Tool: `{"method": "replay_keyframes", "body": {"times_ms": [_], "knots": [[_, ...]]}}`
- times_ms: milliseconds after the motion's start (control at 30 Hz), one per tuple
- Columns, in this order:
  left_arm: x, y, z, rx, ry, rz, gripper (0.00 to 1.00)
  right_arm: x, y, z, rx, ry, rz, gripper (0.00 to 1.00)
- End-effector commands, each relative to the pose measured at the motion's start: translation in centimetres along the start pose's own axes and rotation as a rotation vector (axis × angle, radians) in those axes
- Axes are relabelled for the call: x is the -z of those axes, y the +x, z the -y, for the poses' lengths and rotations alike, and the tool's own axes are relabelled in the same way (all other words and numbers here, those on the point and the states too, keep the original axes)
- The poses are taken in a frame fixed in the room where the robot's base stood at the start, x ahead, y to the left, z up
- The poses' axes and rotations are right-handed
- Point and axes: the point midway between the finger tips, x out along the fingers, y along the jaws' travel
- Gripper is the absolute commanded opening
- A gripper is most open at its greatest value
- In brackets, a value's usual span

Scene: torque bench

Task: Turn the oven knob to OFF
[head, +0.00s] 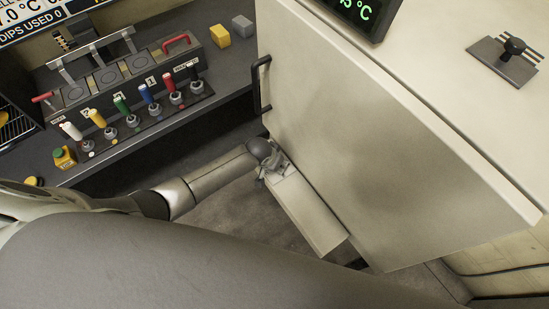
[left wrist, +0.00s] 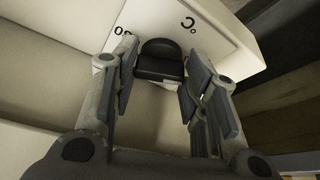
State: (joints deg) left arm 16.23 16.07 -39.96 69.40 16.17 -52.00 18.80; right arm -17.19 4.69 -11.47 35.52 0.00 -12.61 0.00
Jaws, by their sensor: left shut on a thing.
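The black oven knob (left wrist: 161,58) sits on a pale control panel (left wrist: 205,28), between the two fingers of my left gripper (left wrist: 160,75). The left gripper is shut on the knob. Parts of dark markings show on the panel on both sides of the knob, but I cannot read a full label. In the head view my left gripper (head: 270,165) is at the far end of the low pale panel (head: 308,212) below the oven (head: 375,140). The knob is hidden there by the gripper. My right gripper is not in view.
The oven has a black door handle (head: 260,85) close to my left gripper and a green display (head: 356,10) on top. A dark bench (head: 225,75) at the left holds a rack of several coloured levers (head: 122,103) and a yellow block (head: 243,26).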

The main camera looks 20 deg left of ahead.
Motion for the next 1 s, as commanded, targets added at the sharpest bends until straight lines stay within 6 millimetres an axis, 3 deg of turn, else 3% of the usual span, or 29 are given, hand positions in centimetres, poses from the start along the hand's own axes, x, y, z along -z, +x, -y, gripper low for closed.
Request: {"method": "replay_keyframes", "body": {"times_ms": [300, 833, 867, 1000], "knots": [[0.03, -0.05, -0.13, 0.043, -0.105, 0.001, 0.17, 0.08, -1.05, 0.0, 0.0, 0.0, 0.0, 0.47], [0.07, 0.01, -0.11, 0.051, -0.125, -0.001, 0.17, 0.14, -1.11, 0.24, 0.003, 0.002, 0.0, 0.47], [0.07, 0.01, -0.11, 0.051, -0.126, -0.001, 0.45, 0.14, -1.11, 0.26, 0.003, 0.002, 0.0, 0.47], [0.07, 0.01, -0.11, 0.051, -0.124, -0.001, 0.62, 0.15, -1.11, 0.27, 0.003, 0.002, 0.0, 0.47]]}}
